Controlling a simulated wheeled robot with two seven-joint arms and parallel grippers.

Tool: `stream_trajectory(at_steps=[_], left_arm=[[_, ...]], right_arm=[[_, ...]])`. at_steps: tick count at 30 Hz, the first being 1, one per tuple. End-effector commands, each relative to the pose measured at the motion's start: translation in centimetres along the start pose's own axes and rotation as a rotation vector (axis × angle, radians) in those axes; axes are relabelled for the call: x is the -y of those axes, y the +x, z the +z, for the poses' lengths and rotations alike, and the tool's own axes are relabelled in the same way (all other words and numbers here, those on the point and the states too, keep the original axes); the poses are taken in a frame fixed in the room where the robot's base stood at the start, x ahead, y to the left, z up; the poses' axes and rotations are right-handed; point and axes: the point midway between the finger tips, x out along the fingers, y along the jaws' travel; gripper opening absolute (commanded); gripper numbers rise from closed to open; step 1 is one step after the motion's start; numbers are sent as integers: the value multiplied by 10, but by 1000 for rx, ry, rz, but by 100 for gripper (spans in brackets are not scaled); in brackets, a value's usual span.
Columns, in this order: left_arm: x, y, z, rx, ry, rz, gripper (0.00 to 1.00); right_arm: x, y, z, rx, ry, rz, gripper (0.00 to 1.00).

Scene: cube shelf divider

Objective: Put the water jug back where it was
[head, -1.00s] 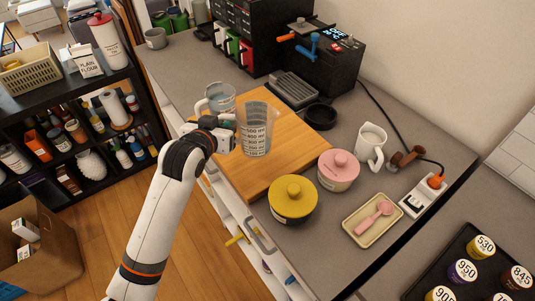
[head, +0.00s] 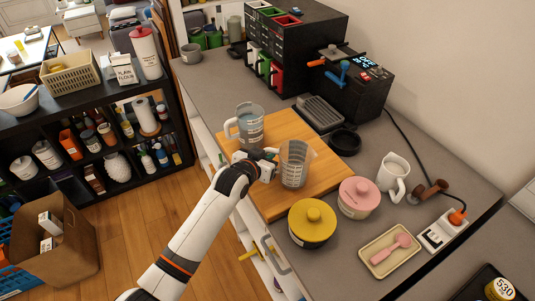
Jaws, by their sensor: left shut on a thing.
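My left gripper (head: 267,165) is shut on a clear graduated jug (head: 295,168) and holds it from its left side, over the wooden board (head: 322,176). The held jug looks upright and empty or nearly so. I cannot tell if its base touches the board. A second clear jug (head: 249,127), with a handle on its left and bluish water inside, stands upright at the board's back left, behind my gripper. Its lower front is close to the gripper in the picture. My right gripper is not in view.
A yellow lidded pot (head: 312,222), a pink lidded pot (head: 359,198) and a white pitcher (head: 393,177) stand to the right. A black dish (head: 344,143) sits by the board's back right corner near the coffee machine (head: 350,85). Bare board lies right of the held jug.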

Motion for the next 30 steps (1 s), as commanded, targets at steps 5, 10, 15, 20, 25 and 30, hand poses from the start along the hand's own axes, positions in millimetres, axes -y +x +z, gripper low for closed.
stream_trajectory(at_steps=[5,10,15,20,25,30], left_arm=[[0,1,-1,4,-1,-1,0],[0,2,-3,4,-1,0,0],[0,2,-5,1,0,0,32],[0,2,-5,1,-1,0,36],[0,1,-3,2,-1,0,36],[0,-10,-3,1,-1,0,36]], right_arm=[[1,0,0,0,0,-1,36],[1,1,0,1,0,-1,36],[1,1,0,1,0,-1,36],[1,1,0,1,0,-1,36],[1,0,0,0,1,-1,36],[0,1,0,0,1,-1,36]])
